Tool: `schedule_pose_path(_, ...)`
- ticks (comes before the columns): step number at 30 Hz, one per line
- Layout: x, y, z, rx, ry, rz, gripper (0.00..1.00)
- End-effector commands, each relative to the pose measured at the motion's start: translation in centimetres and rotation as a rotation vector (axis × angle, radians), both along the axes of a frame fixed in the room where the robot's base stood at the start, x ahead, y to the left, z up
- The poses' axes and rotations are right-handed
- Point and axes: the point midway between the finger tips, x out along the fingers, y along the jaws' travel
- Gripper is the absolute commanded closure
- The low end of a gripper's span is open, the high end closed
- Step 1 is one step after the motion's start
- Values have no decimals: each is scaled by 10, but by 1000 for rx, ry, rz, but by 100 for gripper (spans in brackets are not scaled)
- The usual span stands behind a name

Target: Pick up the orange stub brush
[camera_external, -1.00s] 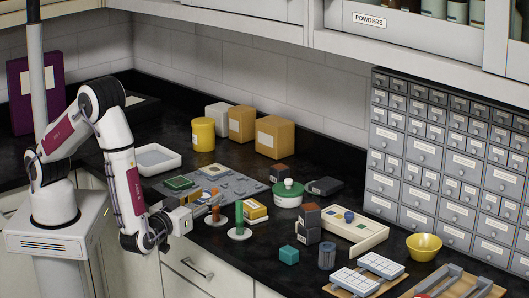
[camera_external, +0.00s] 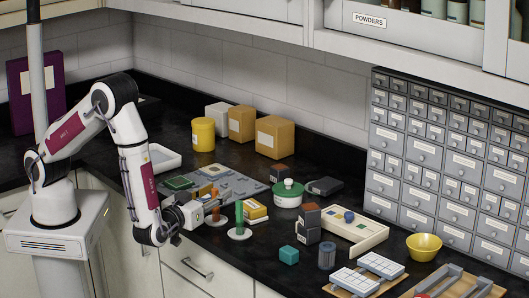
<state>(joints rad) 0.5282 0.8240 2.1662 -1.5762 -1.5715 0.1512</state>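The orange stub brush (camera_external: 216,212) stands upright on a small round white base (camera_external: 216,222) near the counter's front edge. My gripper (camera_external: 212,205) reaches in from the left, level, with its fingertips at the brush's upper part. The fingers overlap the brush in this view, and I cannot tell whether they touch it or how far apart they are. A similar green brush (camera_external: 239,214) stands on its own white base just to the right.
A yellow box (camera_external: 255,210) lies behind the green brush. A grey board (camera_external: 240,187) with parts is behind my gripper. A green-lidded pot (camera_external: 288,194), dark blocks (camera_external: 308,218) and a teal cube (camera_external: 288,254) stand to the right. Counter in front of the brushes is narrow.

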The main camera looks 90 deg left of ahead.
Motion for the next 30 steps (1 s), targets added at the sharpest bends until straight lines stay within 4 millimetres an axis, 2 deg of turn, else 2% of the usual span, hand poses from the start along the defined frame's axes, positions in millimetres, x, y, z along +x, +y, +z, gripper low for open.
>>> schedule_pose_path(7,0,0,0,0,0,0,64)
schedule_pose_path(8,0,0,0,0,0,0,70)
schedule_pose_path(11,0,0,0,0,0,0,96)
schedule_pose_path(12,0,0,0,0,0,0,100)
schedule_pose_path(24,0,0,1,0,0,0,100)
schedule_pose_path(30,0,0,8,0,-1,0,100)
